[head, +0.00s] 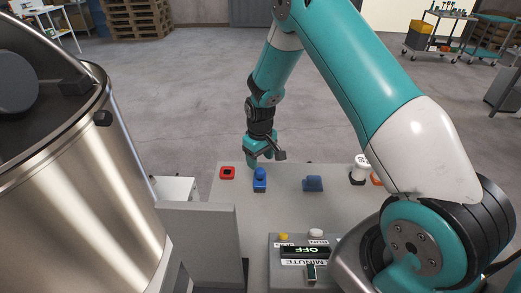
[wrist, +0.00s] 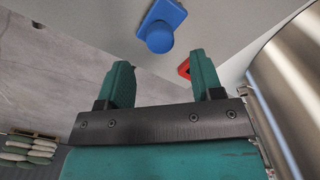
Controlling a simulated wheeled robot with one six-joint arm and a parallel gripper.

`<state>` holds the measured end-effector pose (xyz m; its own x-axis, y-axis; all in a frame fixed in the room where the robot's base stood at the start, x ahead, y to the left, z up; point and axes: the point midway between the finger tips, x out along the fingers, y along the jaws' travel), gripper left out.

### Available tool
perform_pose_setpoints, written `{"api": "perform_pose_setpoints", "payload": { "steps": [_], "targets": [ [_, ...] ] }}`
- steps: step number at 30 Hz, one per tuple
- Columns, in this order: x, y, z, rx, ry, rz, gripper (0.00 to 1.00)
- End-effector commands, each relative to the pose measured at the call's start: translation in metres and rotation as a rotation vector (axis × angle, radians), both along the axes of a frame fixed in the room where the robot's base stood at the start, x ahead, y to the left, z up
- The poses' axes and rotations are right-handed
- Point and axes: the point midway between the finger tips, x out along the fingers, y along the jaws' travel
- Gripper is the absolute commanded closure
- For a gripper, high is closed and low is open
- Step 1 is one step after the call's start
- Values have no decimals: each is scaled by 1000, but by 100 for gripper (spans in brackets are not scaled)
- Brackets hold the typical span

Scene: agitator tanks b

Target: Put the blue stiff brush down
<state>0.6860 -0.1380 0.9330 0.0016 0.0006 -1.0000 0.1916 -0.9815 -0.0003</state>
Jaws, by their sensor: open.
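Two blue things sit on the grey tabletop in the head view. The nearer one to my gripper is a blue piece with a rounded upright knob (head: 260,180), likely the blue stiff brush. It also shows in the wrist view (wrist: 162,28), beyond the fingertips and apart from them. The other blue piece (head: 313,184) is a low block with a raised part, to the right. My gripper (head: 264,158) is open and empty, above and just behind the knobbed blue piece. Its two teal fingers (wrist: 162,78) stand apart with nothing between them. Bristles are not visible.
A white-topped black item (head: 359,168) stands at right. A control box (head: 303,252) is in front. A steel tank (head: 85,190) fills the left.

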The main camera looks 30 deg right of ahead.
Motion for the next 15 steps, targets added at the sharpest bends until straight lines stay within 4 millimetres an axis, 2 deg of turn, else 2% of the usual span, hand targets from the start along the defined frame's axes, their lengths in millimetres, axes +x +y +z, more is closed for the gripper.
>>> {"api": "perform_pose_setpoints", "payload": {
  "steps": [6, 11, 14, 15],
  "targets": [
    [0, 0, 39, -1, -2, 0, 40],
    [-1, 2, 56, 3, -4, 3, 40],
    [-7, 17, 79, 22, -14, 22, 40],
    [-13, 28, 93, 37, -23, 36, 40]
  ]
}}
